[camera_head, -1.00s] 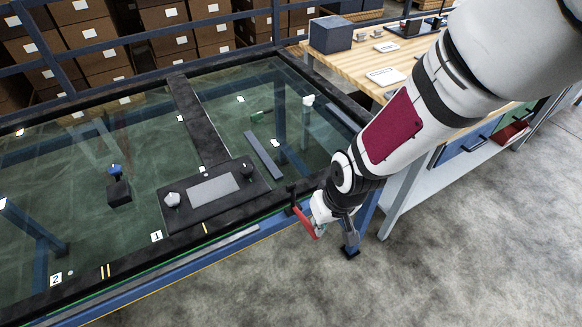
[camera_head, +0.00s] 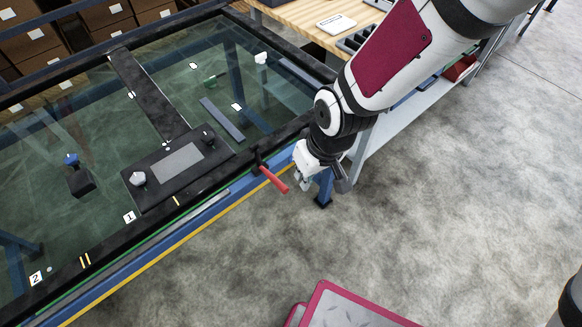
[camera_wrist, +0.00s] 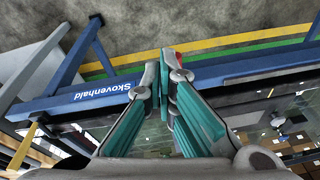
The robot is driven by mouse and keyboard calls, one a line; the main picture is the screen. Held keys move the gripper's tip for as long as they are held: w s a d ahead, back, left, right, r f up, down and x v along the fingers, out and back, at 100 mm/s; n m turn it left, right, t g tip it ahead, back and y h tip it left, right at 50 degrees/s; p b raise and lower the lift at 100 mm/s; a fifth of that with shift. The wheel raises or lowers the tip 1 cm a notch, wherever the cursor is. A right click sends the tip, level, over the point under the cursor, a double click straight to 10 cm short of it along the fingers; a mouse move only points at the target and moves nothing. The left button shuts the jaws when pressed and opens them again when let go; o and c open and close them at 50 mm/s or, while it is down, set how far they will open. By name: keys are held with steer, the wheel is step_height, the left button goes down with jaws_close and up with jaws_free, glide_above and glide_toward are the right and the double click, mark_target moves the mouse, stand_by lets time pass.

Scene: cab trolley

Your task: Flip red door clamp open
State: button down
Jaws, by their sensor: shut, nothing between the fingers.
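The red door clamp (camera_head: 273,180) is at the near right edge of the glass-topped frame. Its red handle sticks out past the edge, toward the lower right, from a dark mount. My gripper (camera_head: 303,184) is just right of the handle, with a small visible gap in the head view. In the wrist view, my gripper's (camera_wrist: 168,68) teal-padded fingers are together with nothing held. A small bit of red (camera_wrist: 179,58) shows beside the fingertips, mostly hidden by them.
The dark-edged glass panel (camera_head: 75,130) fills the left, with a black plate (camera_head: 180,160) on it. A blue rail with a yellow line runs along the near edge. A wooden bench (camera_head: 310,25) stands behind my arm. Open floor (camera_head: 430,200) lies to the right.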

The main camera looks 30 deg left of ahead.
steer(key=shift+s+d+r, duration=0.25)
steer(key=shift+d, duration=0.45)
steer(key=shift+s+d+r, duration=0.25)
steer(key=shift+d, duration=0.4)
steer(key=shift+s+d+r, duration=0.25)
steer(key=shift+d, duration=0.45)
